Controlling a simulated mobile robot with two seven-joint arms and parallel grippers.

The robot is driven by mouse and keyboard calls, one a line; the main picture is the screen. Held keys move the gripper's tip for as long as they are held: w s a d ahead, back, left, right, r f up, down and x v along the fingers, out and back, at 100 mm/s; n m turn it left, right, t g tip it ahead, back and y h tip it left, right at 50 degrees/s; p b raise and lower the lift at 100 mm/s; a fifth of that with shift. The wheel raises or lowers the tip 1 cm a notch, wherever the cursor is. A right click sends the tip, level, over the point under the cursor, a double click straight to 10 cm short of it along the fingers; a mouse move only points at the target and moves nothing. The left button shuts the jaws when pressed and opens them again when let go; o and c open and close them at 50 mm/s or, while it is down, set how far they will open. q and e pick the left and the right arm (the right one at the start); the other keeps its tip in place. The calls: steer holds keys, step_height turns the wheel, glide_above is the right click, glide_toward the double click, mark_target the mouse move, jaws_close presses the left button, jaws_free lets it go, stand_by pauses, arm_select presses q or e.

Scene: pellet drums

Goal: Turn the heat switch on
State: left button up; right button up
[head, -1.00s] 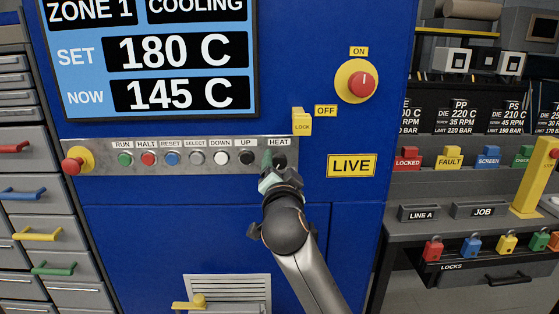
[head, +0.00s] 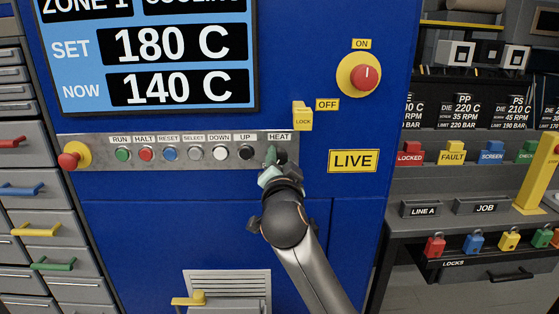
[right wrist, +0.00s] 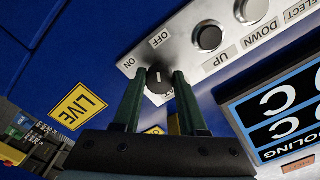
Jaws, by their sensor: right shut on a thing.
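The heat switch is a small black knob (right wrist: 159,82) with a pale pointer line, seen in the right wrist view beside OFF and ON marks. In the head view it sits under the HEAT label at the right end of the grey button strip (head: 180,167), mostly hidden by my right gripper (head: 276,160). In the right wrist view the two dark green fingers of this gripper (right wrist: 159,76) stand on either side of the knob, shut on it. I cannot tell for sure which mark the pointer faces. My left gripper is not in view.
The display (head: 155,60) reads SET 180 C and NOW 140 C. A red stop button (head: 69,160) is far left.

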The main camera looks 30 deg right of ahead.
jaws_close()
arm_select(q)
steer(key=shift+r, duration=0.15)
arm_select(e)
steer(key=shift+n+p, duration=0.35)
steer(key=shift+n, duration=0.05)
steer(key=shift+r+n+p, duration=0.1)
steer(key=shift+n+p, duration=0.65)
steer(key=shift+n, duration=0.35)
steer(key=shift+n+p, duration=0.3)
steer(key=shift+n, duration=0.1)
steer(key=n+p, duration=0.3)
steer(key=n, duration=0.1)
steer(key=shift+d, duration=0.1)
arm_select(q)
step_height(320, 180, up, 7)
steer(key=p, duration=0.2)
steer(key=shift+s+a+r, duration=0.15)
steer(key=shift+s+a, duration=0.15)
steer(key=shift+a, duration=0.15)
arm_select(e)
steer(key=shift+n, duration=2)
arm_select(q)
steer(key=shift+p, duration=0.3)
